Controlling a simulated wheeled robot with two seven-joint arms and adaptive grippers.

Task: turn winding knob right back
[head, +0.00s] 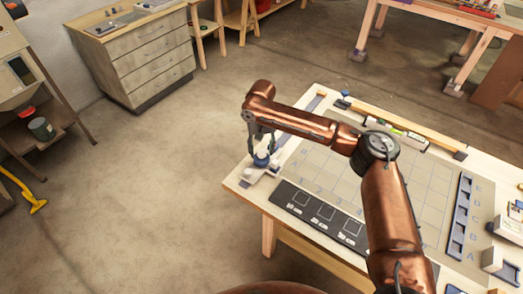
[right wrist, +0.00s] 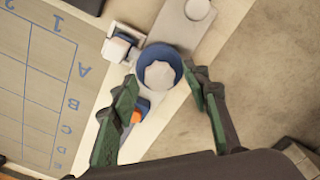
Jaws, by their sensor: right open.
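A winding knob with a white faceted top in a blue ring (right wrist: 161,70) sits on a pale base at the table edge; in the head view its blue part (head: 261,160) shows at the table's left corner. My right gripper (head: 262,146) points down over it. In the right wrist view the open green-padded fingers (right wrist: 162,84) stand on either side of the knob, with visible gaps and no clear contact. Another small blue-topped fitting (head: 345,94) stands at the table's back corner. My left gripper is not in view.
A gridded board (head: 425,195) lies on the table, with a dark panel of square outlines (head: 318,212) along its front. A white block (right wrist: 116,49) and an orange-and-blue piece (right wrist: 138,110) lie close to the knob.

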